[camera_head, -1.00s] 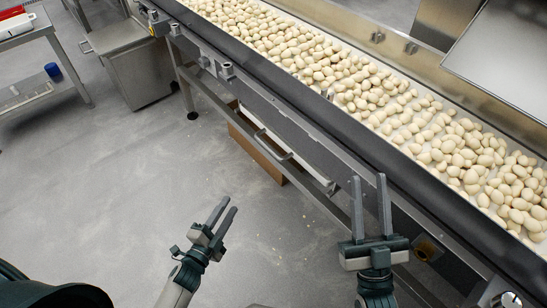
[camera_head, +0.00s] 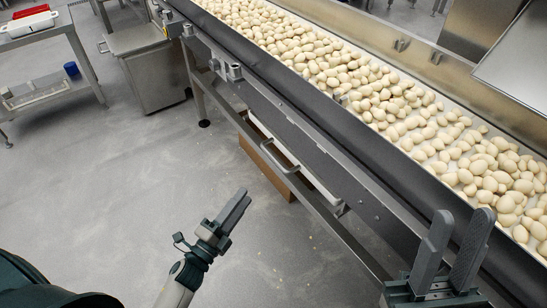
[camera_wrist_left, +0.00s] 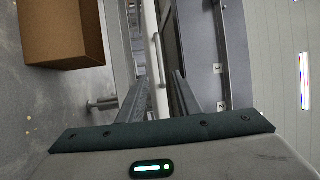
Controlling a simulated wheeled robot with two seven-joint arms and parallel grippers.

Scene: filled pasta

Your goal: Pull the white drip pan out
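The white drip pan (camera_head: 318,187) shows as a long narrow pale edge under the near side of the conveyor, with a grey bar handle (camera_head: 280,159) on its front. Most of the pan is hidden beneath the conveyor. My left gripper (camera_head: 241,200) is over the floor, below and left of the pan in the head view, apart from it and empty. In the left wrist view its fingers (camera_wrist_left: 160,85) stand apart, with a pale strip, likely the pan's edge (camera_wrist_left: 153,40), beyond them. My right gripper (camera_head: 460,235) is open and empty, close to the conveyor's near side.
The conveyor (camera_head: 325,150) carries many pale pasta pieces. A cardboard box (camera_head: 265,165) stands on the floor under it, also seen in the left wrist view (camera_wrist_left: 65,30). A steel cabinet (camera_head: 155,75) and a side table are at upper left. The floor in front is clear.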

